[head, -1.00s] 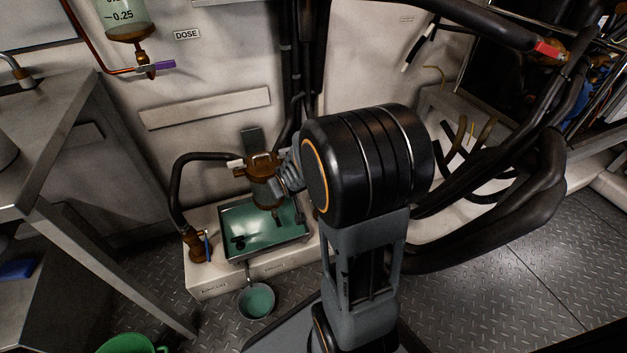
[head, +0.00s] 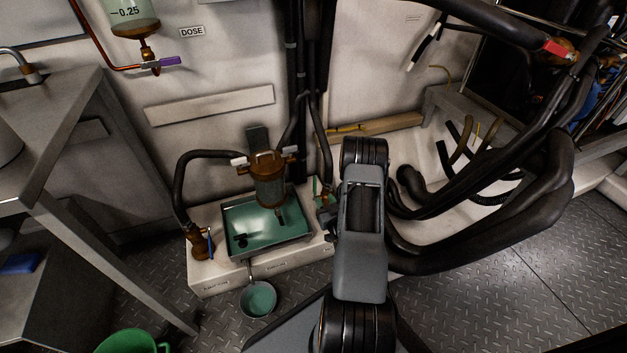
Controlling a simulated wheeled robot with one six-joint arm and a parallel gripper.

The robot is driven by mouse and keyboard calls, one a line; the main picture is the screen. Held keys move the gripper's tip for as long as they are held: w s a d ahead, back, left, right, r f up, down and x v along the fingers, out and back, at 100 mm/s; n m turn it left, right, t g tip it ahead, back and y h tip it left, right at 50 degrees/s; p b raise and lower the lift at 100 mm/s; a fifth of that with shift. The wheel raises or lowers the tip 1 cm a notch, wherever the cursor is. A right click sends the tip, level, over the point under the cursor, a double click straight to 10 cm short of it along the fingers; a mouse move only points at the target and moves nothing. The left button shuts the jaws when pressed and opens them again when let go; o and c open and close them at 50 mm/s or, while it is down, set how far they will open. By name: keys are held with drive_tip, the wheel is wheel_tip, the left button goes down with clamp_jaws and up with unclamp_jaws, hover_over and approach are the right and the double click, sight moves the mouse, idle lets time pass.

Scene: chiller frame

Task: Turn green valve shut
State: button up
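A small upright green handle (head: 315,187) shows in the head view, just right of the green-filled tray and left of my arm. It sits by a brass fitting at the foot of a black hose. I take it to be the green valve; its exact angle is hard to read. My gripper (head: 328,211) is low beside this fitting, mostly hidden by my own arm. Its fingertips are not clear, so I cannot tell whether it is open or shut, or whether it touches the handle.
A brass filter (head: 268,178) with white handles hangs above the tray (head: 228,240). A blue-handled brass valve (head: 205,243) stands left of it. Thick black hoses (head: 480,255) crowd the right. A small pan (head: 258,299) is below the tray. A metal table (head: 60,170) stands left.

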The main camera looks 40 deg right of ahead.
sight(315, 189)
drive_tip(key=b+x, duration=0.3)
drive_tip(key=x, duration=0.9)
drive_tip(key=shift+b, duration=0.3)
clamp_jaws()
